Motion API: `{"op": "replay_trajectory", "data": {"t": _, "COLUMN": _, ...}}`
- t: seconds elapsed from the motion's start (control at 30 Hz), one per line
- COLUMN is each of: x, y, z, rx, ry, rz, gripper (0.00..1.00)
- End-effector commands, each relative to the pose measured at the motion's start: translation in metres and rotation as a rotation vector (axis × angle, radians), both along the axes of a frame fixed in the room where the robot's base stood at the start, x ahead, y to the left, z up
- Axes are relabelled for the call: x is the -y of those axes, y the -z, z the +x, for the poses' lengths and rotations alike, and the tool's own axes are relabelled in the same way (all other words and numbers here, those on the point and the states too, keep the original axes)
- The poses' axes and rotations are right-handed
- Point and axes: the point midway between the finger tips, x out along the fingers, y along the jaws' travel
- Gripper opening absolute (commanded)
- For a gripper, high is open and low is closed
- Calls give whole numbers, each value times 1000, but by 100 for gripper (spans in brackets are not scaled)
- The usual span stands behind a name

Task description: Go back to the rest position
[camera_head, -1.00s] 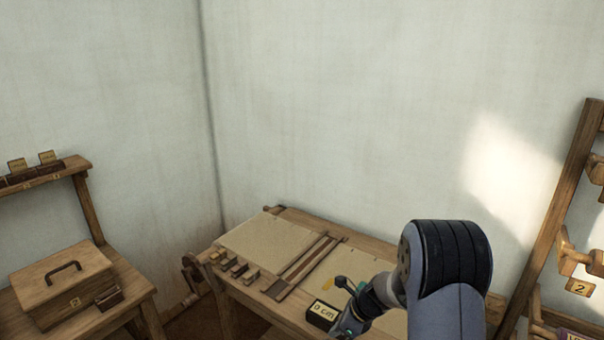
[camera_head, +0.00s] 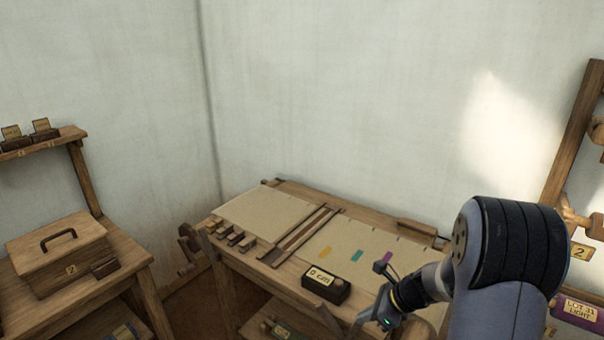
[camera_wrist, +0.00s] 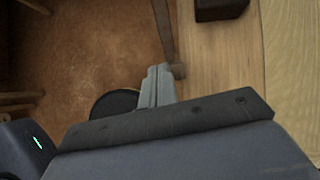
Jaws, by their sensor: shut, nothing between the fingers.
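My gripper (camera_wrist: 157,86) is shut and empty in the wrist view, its two fingers side by side. Below it the wrist view shows the brown floor (camera_wrist: 85,60) and the front edge of the loom table. In the head view my arm reaches in from the lower right. The wrist part hangs near the front right of the loom table (camera_head: 295,290), and the fingertips are hard to make out there.
A "0 cm" block (camera_head: 326,286) stands near the loom's front edge. Colored marks lie on the cloth (camera_head: 270,212). A lidded wooden box (camera_head: 60,256) sits on the left table. A wooden rack (camera_head: 572,130) with a purple lot-labelled item (camera_head: 578,311) stands at right.

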Motion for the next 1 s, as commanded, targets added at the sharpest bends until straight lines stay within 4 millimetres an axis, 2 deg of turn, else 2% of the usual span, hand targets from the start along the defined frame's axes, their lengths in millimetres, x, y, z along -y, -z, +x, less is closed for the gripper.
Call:
{"op": "replay_trajectory", "data": {"t": 0.1, "x": 3, "y": 7, "z": -2, "rx": 24, "ry": 2, "rz": 33, "gripper": 0}}
{"op": "replay_trajectory", "data": {"t": 0.77, "x": 5, "y": 5, "z": -4, "rx": 59, "ry": 1, "rz": 81, "gripper": 0}}
{"op": "replay_trajectory", "data": {"t": 1.0, "x": 2, "y": 10, "z": -9, "rx": 54, "ry": -15, "rz": 75, "gripper": 0}}
